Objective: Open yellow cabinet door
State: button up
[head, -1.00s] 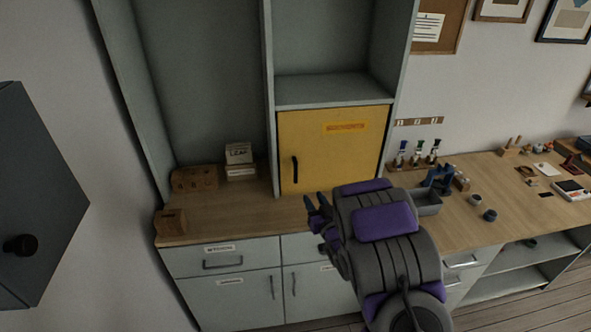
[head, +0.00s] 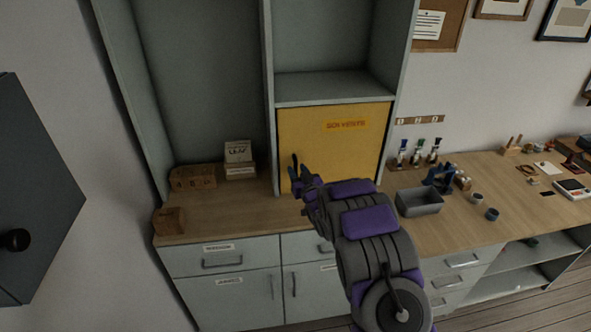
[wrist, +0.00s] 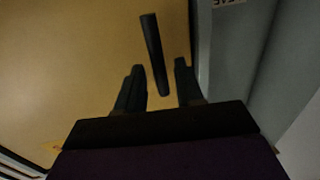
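The yellow cabinet door (head: 345,145) is shut in the grey shelf unit, with an orange label near its top right. In the wrist view the dark bar handle (wrist: 155,55) stands out from the yellow door (wrist: 70,60). My gripper (head: 299,168) is in front of the door's lower left. In the wrist view my gripper (wrist: 159,78) is open, with one finger on each side of the handle's near end. I cannot tell whether either finger touches it.
Wooden blocks (head: 192,177) and a small card sign (head: 238,152) stand on the counter to the left. A grey bin (head: 419,201), a blue item and small bottles stand on the right. Bare counter (head: 235,205) lies in front of the door. Grey drawers are below.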

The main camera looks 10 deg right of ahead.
jog(key=shift+w+a, duration=0.2)
jog(key=shift+w, duration=0.95)
jog(key=shift+c, duration=0.4)
grip_shut()
